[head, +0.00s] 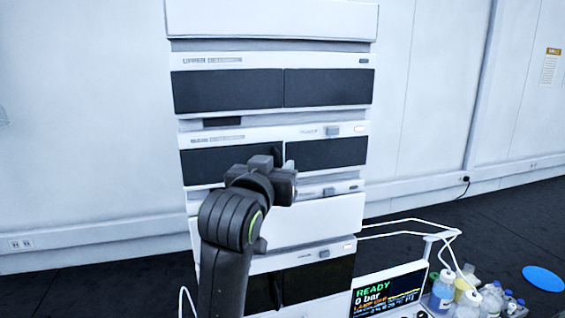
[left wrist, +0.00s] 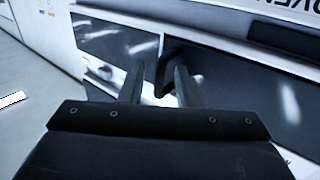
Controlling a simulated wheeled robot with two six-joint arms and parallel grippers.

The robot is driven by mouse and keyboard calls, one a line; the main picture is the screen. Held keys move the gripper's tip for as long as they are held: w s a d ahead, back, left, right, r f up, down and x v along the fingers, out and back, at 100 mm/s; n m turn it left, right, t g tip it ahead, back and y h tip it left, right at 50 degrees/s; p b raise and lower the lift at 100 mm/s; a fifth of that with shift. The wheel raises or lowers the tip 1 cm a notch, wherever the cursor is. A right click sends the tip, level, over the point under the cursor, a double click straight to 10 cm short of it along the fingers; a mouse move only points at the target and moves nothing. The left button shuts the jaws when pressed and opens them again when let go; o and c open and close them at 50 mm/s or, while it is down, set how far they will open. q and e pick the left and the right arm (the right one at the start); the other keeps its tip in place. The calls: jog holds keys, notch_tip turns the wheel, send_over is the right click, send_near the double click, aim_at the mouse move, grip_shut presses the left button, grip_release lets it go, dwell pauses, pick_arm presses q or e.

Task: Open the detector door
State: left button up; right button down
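The tall white instrument stack (head: 270,18) has several modules with dark front doors. My left gripper is in front of the middle module, at its left dark door (head: 215,163). A dark upright handle (head: 278,154) stands at that door's right edge, partly hidden by the gripper. My left gripper (head: 284,172) covers the door's lower right part. In the left wrist view its two fingers (left wrist: 160,72) are apart, with the black handle (left wrist: 170,60) just beyond, close to the right finger. I cannot tell whether they touch. My right gripper is not in view.
A dark-doored module (head: 228,92) is above and another dark door (head: 325,281) is below, near a READY screen (head: 388,293). Bottles (head: 443,290) and white tubing (head: 400,222) are at the lower right. A blue disc (head: 543,279) lies on the floor. The wall is behind.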

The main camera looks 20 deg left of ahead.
pick_arm(q)
jog(key=shift+s+r, duration=0.2)
jog(key=shift+s, duration=0.2)
jog(key=shift+w, duration=0.1)
grip_shut()
